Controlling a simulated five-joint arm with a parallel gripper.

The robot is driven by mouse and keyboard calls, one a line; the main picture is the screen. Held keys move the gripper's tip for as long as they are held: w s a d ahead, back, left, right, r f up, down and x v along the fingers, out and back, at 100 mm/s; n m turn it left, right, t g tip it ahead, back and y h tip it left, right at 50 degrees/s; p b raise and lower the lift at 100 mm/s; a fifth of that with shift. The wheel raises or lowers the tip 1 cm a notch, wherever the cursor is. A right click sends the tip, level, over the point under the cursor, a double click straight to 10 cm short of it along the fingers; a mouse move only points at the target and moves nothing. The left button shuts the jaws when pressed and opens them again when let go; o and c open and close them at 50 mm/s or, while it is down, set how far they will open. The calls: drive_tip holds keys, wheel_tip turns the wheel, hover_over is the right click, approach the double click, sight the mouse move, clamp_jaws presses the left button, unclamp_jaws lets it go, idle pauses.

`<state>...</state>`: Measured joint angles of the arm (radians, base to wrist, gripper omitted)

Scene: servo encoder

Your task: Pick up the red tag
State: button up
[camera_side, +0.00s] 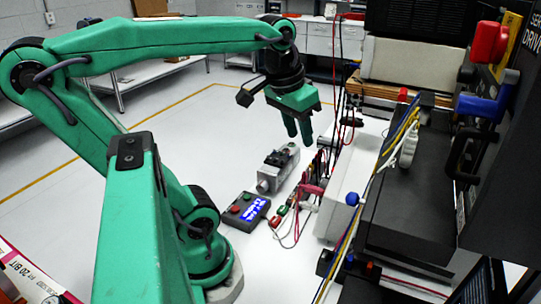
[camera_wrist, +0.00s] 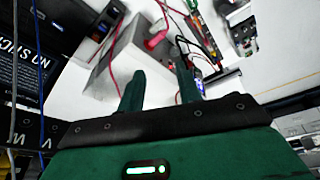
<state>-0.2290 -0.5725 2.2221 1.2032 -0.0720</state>
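No piece is clearly readable as a red tag. A bright red block-like piece (camera_side: 489,42) is at the upper right of the side view, on the dark panel above a blue handle (camera_side: 483,107). A pinkish-red piece (camera_side: 313,189) lies among wires beside the white box; a similar red piece (camera_wrist: 155,40) shows beyond my fingers in the wrist view. I cannot tell whether either is the tag. My gripper (camera_side: 298,138) is in the air above the grey motor (camera_side: 279,167), fingers pointing down. In the wrist view my gripper (camera_wrist: 158,74) has its fingers apart with nothing held between them.
A small control box with a blue display (camera_side: 243,211) sits left of the loose wires. A white box (camera_side: 345,200) and black equipment (camera_side: 410,215) crowd the right side. Red and black cables hang close to my gripper.

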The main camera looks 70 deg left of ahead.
drive_tip(key=a+n+g, duration=0.2)
drive_tip(key=a+n, duration=0.1)
drive_tip(key=a, duration=0.2)
drive_tip(key=n+g, duration=0.1)
drive_tip(key=n, duration=0.1)
hover_over(278, 217)
drive_tip(key=shift+h, duration=0.4)
wheel_tip(278, 217, down, 22)
drive_tip(key=shift+f, duration=1.25)
drive_tip(key=shift+f, duration=0.15)
drive_tip(key=shift+f, duration=2.45)
drive_tip(key=c, duration=0.7)
